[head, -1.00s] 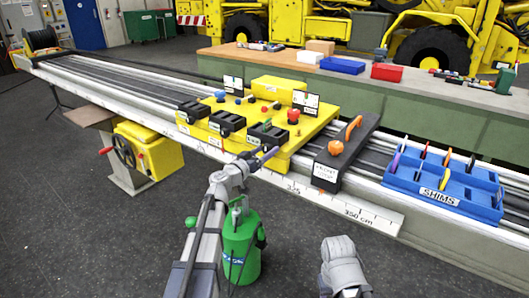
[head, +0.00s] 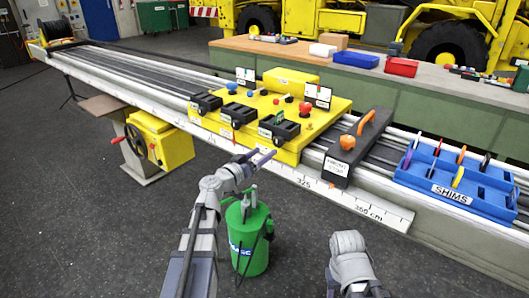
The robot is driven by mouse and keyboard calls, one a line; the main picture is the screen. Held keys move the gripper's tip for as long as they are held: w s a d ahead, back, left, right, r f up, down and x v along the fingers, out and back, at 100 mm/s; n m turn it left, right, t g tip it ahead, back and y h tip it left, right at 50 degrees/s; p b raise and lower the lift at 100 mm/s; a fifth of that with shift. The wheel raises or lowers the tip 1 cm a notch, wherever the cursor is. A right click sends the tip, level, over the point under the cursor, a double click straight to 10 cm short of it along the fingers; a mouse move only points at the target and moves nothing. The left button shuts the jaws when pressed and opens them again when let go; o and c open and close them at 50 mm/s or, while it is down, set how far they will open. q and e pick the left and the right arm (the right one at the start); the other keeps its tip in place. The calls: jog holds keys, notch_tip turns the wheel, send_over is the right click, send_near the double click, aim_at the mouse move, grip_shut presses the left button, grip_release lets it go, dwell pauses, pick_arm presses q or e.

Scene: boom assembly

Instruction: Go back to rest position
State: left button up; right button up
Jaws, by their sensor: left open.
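My left arm reaches up from the bottom of the head view. Its gripper (head: 263,159) is open and empty, in front of the near edge of the yellow fixture plate (head: 290,150) and above the floor side of the long rail bench. No object is between its fingers. My right arm shows only as a grey link at the bottom, right of centre; its fingers are not visible. The green canister (head: 249,240) stands on the floor just right of my left forearm, partly close behind it in the picture.
The rail bench (head: 130,87) with a ruler edge (head: 372,210) runs diagonally across. It carries a dark block with an orange handle (head: 357,145) and a blue SHIMS tray (head: 455,190). A handwheel (head: 136,142) juts out on the left. Floor is clear at left front.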

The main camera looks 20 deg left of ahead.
pick_arm(q)
jog(key=shift+d, duration=0.1)
jog(key=s+d+f+m+g+h, duration=0.2)
jog(key=s+d+f+g, duration=0.25)
jog(key=d, duration=0.45)
jog(key=s+d+f+m+g+h, duration=0.15)
jog(key=s+d+f+g, duration=0.35)
jog(key=d, duration=0.5)
jog(key=s+d+f+g+y, duration=0.1)
jog(key=s+f+g+y, duration=0.4)
jog(key=s, duration=0.4)
jog(key=s+d+f+g+y, duration=0.2)
jog(key=s+f+y, duration=0.2)
jog(key=s+f, duration=0.35)
notch_tip(320, 180, up, 16)
jog(key=s+a+y+p, duration=0.2)
jog(key=p, duration=1.3)
jog(key=shift+s+a+g+p, duration=0.25)
jog(key=shift+s+g+p, duration=0.1)
jog(key=shift+f, duration=0.1)
